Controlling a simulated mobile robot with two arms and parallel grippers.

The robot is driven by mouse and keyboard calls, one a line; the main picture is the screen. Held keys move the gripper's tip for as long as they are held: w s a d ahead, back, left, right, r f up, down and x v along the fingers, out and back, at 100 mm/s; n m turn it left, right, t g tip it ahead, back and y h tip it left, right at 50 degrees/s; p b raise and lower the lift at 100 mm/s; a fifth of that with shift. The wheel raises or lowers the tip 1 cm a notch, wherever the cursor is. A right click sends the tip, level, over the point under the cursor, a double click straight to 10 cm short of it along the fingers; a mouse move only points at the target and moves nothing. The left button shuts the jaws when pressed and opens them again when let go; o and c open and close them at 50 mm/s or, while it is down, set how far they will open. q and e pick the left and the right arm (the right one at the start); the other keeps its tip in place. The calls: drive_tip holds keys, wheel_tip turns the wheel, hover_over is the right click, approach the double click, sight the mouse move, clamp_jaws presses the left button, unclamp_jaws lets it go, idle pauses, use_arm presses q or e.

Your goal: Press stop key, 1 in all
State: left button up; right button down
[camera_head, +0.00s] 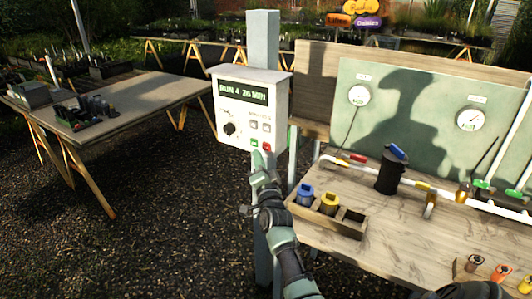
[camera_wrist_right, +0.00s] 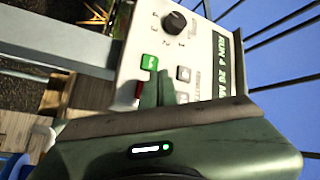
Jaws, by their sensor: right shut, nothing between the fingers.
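A white control box (camera_head: 252,108) hangs on a grey post, its display reading "RUN 4 26 MIN". Its lower face carries two grey keys, a green key (camera_head: 254,143) and a red key (camera_head: 266,147). My right gripper (camera_head: 262,158) is shut and empty, its tips just below the green and red keys. In the right wrist view the shut fingers (camera_wrist_right: 158,90) are close to the red key (camera_wrist_right: 139,90), with the green key (camera_wrist_right: 149,62) beside it. I cannot tell whether they touch the panel. My left gripper is not in view.
A wooden bench (camera_head: 400,225) on the right holds pipes, a black canister (camera_head: 391,172) and a wooden holder (camera_head: 325,221) with blue and yellow pieces. Two gauges are on the green board behind. A table (camera_head: 135,105) stands at left, with open gravel between.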

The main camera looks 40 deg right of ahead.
drive_tip(key=shift+w+d+b, duration=0.15)
drive_tip(key=shift+w+d, duration=0.05)
drive_tip(key=shift+d, duration=0.3)
drive_tip(key=shift+w+d+b, duration=0.15)
drive_tip(key=shift+w+d, duration=0.05)
drive_tip(key=shift+d, duration=0.25)
drive_tip(key=shift+d, duration=0.15)
idle(1.3)
drive_tip(key=shift+w+d, duration=0.15)
drive_tip(key=shift+d, duration=0.1)
drive_tip(key=shift+w+d+b, duration=0.15)
drive_tip(key=shift+d+b, duration=0.2)
drive_tip(key=shift+b, duration=0.15)
idle(0.4)
drive_tip(key=shift+r, duration=0.1)
drive_tip(key=shift+s+a+p, duration=0.35)
drive_tip(key=shift+a+p, duration=0.2)
drive_tip(key=shift+a, duration=0.2)
